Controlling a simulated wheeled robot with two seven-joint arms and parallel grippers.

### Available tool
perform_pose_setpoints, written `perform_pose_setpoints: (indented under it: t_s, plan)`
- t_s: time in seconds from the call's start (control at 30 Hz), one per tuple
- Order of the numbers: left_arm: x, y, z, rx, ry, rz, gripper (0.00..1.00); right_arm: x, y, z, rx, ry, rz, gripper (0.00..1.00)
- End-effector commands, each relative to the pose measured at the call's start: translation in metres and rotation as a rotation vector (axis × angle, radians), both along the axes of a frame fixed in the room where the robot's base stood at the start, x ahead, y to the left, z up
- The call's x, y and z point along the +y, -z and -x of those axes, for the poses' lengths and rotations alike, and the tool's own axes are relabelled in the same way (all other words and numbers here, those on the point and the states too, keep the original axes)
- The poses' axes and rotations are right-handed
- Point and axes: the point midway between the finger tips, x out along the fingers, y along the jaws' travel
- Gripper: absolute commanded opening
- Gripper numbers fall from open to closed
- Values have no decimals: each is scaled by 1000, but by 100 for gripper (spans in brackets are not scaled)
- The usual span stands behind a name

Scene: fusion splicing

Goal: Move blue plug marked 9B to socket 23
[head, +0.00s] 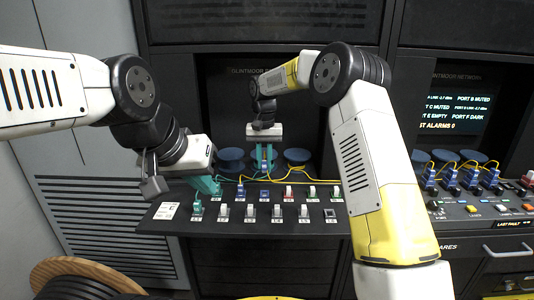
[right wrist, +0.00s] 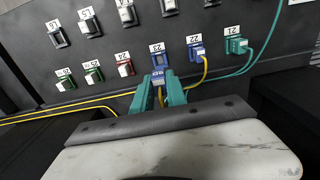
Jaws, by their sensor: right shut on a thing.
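My right gripper (head: 263,166) is over the back of the panel, its teal fingers shut on a blue plug (right wrist: 159,80) with a yellow cable. In the right wrist view the plug lines up with the blue socket 23 (right wrist: 157,60) and sits close to it. I cannot tell whether it has entered; the 9B mark is not readable. Socket 23 also shows in the head view (head: 264,194), just in front of the gripper. My left gripper (head: 207,186) hangs at the panel's back left corner, seen side-on, its opening unclear.
Beside socket 23 are a blue plug with yellow cable at 22 (right wrist: 197,52) and a red socket 24 (right wrist: 125,68). A teal plug with cable is at 21 (right wrist: 237,44). Yellow cables run behind the row. Grey front-row connectors (head: 250,212) stand nearby.

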Motion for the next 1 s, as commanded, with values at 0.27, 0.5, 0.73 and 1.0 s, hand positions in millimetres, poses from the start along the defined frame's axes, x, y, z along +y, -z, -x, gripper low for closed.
perform_pose_setpoints:
  t_s: [0.27, 0.5, 0.73, 1.0]
  plan:
    - [0, 0, 0, 0, 0, 0, 0, 0, 29, 0, 2, 0, 1, 0]
    - [0, 0, 0, 0, 0, 0, 0, 0, 53, 0, 2, 0, 1, 0]
    - [0, 0, 0, 0, 0, 0, 0, 0, 73, 0, 2, 0, 1, 0]
    - [0, 0, 0, 0, 0, 0, 0, 0, 85, 0, 0, 1, 0, 0]
